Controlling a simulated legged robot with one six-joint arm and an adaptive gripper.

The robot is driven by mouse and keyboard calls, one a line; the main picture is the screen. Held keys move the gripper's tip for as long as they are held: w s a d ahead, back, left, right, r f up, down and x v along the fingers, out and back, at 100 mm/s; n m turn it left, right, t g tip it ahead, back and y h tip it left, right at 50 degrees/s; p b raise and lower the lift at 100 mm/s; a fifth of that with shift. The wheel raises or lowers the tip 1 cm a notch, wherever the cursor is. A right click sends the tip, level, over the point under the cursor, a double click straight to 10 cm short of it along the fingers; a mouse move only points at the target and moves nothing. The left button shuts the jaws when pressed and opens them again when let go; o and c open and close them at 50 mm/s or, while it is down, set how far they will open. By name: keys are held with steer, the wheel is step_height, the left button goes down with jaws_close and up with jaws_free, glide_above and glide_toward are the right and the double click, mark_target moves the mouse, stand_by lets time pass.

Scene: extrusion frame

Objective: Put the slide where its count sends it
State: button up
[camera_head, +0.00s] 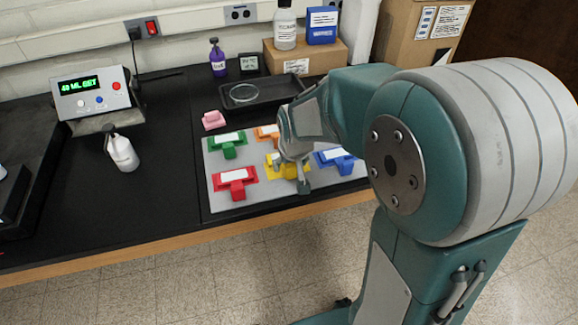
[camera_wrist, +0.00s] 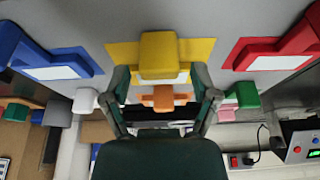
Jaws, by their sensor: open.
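A grey board (camera_head: 222,166) bears several coloured pieces with white labels: green (camera_head: 228,144), orange (camera_head: 264,132), red (camera_head: 234,181), yellow (camera_head: 291,172) and blue (camera_head: 337,160). I cannot tell which thing is the slide. My gripper (camera_head: 291,175) is low over the yellow piece and partly hides it. In the wrist view, my gripper (camera_wrist: 162,78) is open, its fingers on either side of the raised yellow block (camera_wrist: 158,55). I cannot tell whether they touch it. Blue (camera_wrist: 60,64) and red (camera_wrist: 275,54) pieces lie to either side, the orange one (camera_wrist: 162,97) beyond.
A black tray (camera_head: 278,94) with a clear round dish (camera_head: 243,93) lies behind the board. A pink block (camera_head: 213,120) sits at its back-left corner. A white bottle (camera_head: 122,153) and a box with a lit green display (camera_head: 79,85) stand left. Black bench between is clear.

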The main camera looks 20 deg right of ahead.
steer(key=v, duration=0.9)
steer(key=s+r+t, duration=0.1)
steer(key=s+r, duration=0.1)
steer(key=s, duration=0.6)
steer(key=s+r, duration=0.3)
steer(key=s, duration=0.6)
steer(key=shift+s+t, duration=0.2)
steer(key=shift+t, duration=0.2)
stand_by(0.5)
